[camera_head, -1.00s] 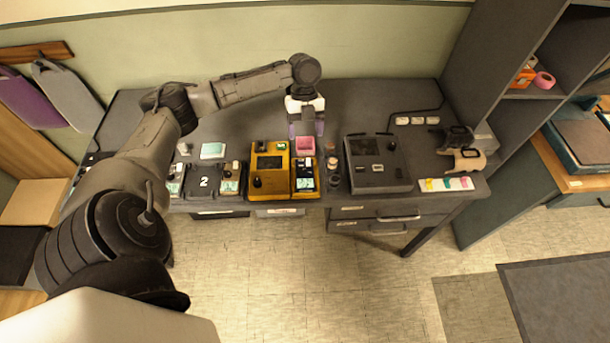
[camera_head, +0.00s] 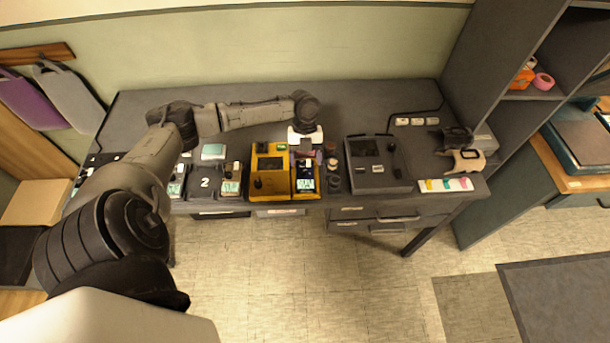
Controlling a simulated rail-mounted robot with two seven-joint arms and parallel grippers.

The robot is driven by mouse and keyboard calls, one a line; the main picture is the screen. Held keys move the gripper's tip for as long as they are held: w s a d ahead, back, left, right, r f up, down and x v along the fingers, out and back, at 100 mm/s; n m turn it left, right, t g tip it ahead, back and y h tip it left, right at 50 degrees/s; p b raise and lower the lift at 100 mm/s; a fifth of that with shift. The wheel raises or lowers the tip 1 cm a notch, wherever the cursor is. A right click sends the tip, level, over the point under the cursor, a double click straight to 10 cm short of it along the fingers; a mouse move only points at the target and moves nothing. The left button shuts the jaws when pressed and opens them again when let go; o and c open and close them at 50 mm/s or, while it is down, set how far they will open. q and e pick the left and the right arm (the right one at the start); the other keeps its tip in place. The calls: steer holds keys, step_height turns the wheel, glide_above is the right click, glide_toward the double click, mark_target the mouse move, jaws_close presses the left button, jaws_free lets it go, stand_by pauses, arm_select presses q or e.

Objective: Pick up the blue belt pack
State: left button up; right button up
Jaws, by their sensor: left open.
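A small dark pack with a bluish edge and a lit screen (camera_head: 305,184) stands at the right end of a yellow unit (camera_head: 268,180) on the desk. It looks like the blue belt pack, but its colour is hard to make out. My left gripper (camera_head: 306,155) is open and points down just behind this pack, with its white body above. I cannot tell whether the fingers touch the pack. The gripper hides part of the desk behind the pack. My right gripper is not in view.
A dark console (camera_head: 376,178) stands to the right, with small round jars (camera_head: 332,164) between it and the pack. A dark holder marked 2 (camera_head: 204,183) with other packs is to the left. The desk (camera_head: 370,104) is clear at the back.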

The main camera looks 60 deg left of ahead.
mark_target(305, 170)
arm_select(q)
steer(key=shift+p+x, duration=0.5)
steer(key=shift+x, duration=2.05)
steer(key=shift+s, duration=0.1)
steer(key=shift+a, duration=0.1)
steer(key=shift+c, duration=0.3)
steer(key=c, duration=0.7)
steer(key=shift+r, duration=0.1)
